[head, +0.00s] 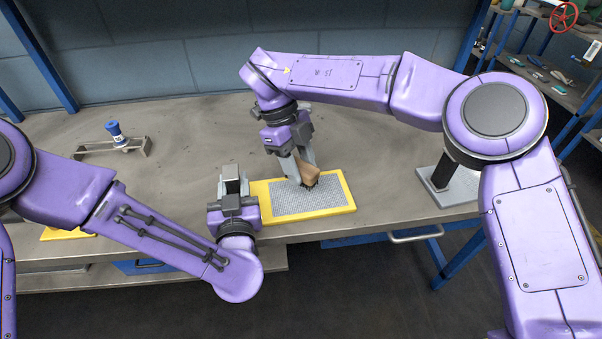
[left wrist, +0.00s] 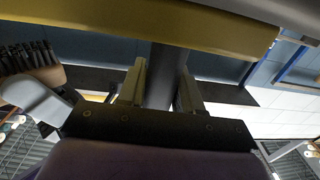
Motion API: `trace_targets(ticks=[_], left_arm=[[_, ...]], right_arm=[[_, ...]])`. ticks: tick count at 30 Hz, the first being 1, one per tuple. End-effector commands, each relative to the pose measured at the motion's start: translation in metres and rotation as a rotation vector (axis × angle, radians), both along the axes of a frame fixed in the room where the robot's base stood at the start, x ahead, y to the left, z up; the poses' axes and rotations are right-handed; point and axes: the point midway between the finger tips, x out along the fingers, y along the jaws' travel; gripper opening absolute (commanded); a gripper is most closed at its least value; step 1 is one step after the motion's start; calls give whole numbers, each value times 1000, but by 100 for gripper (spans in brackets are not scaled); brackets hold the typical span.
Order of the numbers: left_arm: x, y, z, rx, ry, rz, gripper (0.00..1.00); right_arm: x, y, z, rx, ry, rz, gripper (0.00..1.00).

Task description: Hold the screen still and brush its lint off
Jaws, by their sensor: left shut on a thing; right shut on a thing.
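The screen is a grey mesh (head: 290,202) in a yellow frame (head: 338,207), lying flat near the bench's front edge. My left gripper (head: 233,176) is shut at the frame's left end; its exact grip on the frame is hard to see. In the left wrist view the yellow frame (left wrist: 150,22) crosses above the fingers (left wrist: 160,85), with a dark grey bar between them. My right gripper (head: 305,160) is shut on a brush (head: 310,173) with a brown block and dark bristles, low over or touching the mesh. The brush (left wrist: 32,72) also shows in the left wrist view. I cannot make out lint.
A bracket with a blue-capped part (head: 115,133) stands at the back left of the bench. A grey plate with a dark post (head: 428,178) stands at the right. A yellow-edged item (head: 66,233) lies partly hidden under my left arm. The bench (head: 190,135) behind the screen is clear.

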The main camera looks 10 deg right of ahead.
Motion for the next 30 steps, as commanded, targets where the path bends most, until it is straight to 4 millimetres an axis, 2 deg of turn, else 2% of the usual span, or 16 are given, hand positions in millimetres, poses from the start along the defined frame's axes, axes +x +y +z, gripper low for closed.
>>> trace_targets(ticks=[12,27,28,30], left_arm=[[0,0,0,1,0,1,3],[0,0,0,0,0,1,3],[0,0,0,0,0,1,44],[0,0,0,0,0,1,64]], right_arm=[[0,0,33,0,-1,0,14],[0,0,35,0,0,0,14],[0,0,35,0,0,0,14],[0,0,35,0,0,0,14]])
